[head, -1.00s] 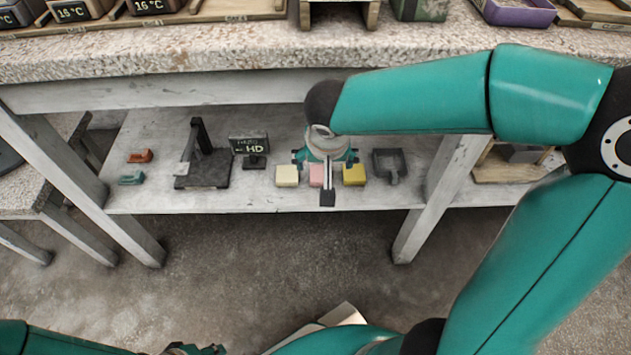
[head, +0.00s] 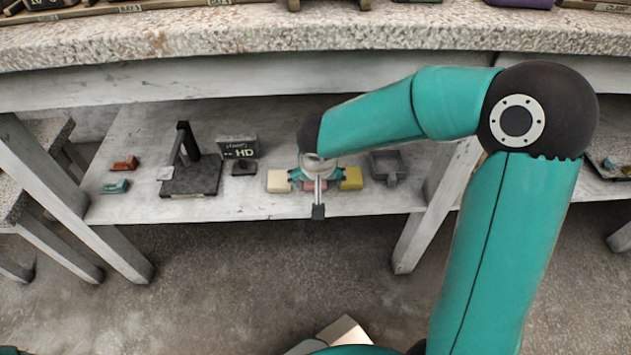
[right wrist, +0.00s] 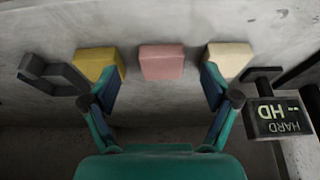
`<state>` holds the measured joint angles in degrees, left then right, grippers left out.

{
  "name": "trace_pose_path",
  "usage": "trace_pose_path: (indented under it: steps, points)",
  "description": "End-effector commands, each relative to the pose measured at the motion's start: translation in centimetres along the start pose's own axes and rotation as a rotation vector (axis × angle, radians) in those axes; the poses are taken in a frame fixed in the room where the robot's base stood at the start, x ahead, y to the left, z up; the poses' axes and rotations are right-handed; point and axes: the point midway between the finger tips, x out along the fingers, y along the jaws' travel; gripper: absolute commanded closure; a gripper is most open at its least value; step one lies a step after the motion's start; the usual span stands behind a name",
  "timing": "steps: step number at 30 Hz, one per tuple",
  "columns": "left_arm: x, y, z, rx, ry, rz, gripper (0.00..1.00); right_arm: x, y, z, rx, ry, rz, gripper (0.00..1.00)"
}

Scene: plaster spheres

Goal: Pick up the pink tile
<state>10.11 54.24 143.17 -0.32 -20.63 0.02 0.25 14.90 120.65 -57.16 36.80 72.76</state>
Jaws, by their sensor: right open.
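The pink tile (right wrist: 162,62) lies on the lower shelf between a yellow tile and a cream tile. In the head view only a sliver of the pink tile (head: 311,187) shows, mostly covered by my right gripper (head: 316,178). In the right wrist view my right gripper (right wrist: 160,92) is open, with its fingers spread wide on either side and nothing between them. The pink tile is ahead of the opening, apart from the fingers. My left gripper is not in view.
The cream tile (head: 279,181) and yellow tile (head: 350,178) flank the pink one closely. A dark scoop-like tray (head: 388,168), an HD sign (head: 238,148) and a black stand (head: 190,176) are on the same shelf. The thick tabletop (head: 230,35) overhangs the shelf; a leg (head: 430,215) stands to the right.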

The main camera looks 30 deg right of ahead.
Motion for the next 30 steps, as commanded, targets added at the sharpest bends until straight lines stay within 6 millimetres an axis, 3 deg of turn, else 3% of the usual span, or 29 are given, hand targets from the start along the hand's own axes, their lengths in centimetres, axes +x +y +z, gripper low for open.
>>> trace_pose_path:
  steps: [1,6,15,26,30]
  points:
    - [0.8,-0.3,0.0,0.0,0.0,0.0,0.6,1.2,-0.1,0.2,0.0,-0.002,0.001,0.14]
    - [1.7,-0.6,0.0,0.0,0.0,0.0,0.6,3.4,-0.2,0.1,0.0,-0.001,0.0,0.14]
    - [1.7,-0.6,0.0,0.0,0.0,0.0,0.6,3.7,-0.2,0.0,-0.001,0.0,0.0,0.15]
    - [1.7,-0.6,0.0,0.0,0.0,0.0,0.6,3.7,-0.2,0.0,-0.001,0.0,-0.001,0.75]
    - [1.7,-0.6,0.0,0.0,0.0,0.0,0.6,3.6,-0.2,0.0,-0.001,0.0,-0.001,0.79]
